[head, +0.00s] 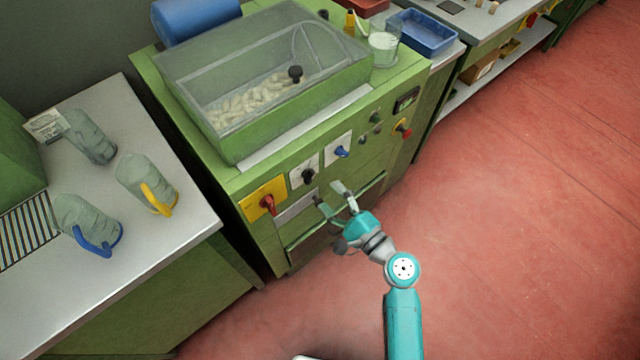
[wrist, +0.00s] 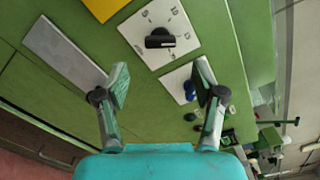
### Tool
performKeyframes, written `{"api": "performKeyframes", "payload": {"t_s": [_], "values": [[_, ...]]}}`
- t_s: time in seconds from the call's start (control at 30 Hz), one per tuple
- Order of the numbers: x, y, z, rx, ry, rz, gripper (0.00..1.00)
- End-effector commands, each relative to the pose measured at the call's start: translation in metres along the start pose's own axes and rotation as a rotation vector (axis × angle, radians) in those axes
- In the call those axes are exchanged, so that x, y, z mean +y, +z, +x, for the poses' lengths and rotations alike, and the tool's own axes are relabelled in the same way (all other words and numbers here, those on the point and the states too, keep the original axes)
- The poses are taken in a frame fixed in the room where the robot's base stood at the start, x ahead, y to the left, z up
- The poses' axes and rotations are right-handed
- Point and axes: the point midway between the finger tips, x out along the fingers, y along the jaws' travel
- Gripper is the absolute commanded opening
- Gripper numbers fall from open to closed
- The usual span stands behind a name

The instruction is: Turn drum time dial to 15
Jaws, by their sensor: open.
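The green machine (head: 232,185) carries three dials on its front. A red dial (head: 268,203) sits on a yellow plate (head: 252,205), a black dial (head: 308,175) on a white plate, and a blue dial (head: 341,152) on another white plate. I cannot read which one is the drum time dial. The wrist view shows the black dial (wrist: 160,38) with marks around it, beyond my fingertips. The blue dial (wrist: 189,87) is partly hidden by the right finger. My gripper (head: 328,193) is open and empty, just in front of the panel, below the black dial; its fingers (wrist: 161,77) are apart.
A clear-lidded tub (head: 270,75) of corks tops the machine. Jugs (head: 145,180) stand on the left bench. Red floor in front is clear.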

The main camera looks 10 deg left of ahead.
Motion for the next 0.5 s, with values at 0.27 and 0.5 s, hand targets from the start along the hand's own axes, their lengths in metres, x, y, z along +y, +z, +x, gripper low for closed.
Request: {"api": "performKeyframes", "payload": {"t_s": [0.27,0.5], "values": [[0.000,-0.001,-0.042,0.003,-0.001,0.001,0.69],[0.000,0.000,-0.051,0.000,-0.001,0.000,0.69]]}}
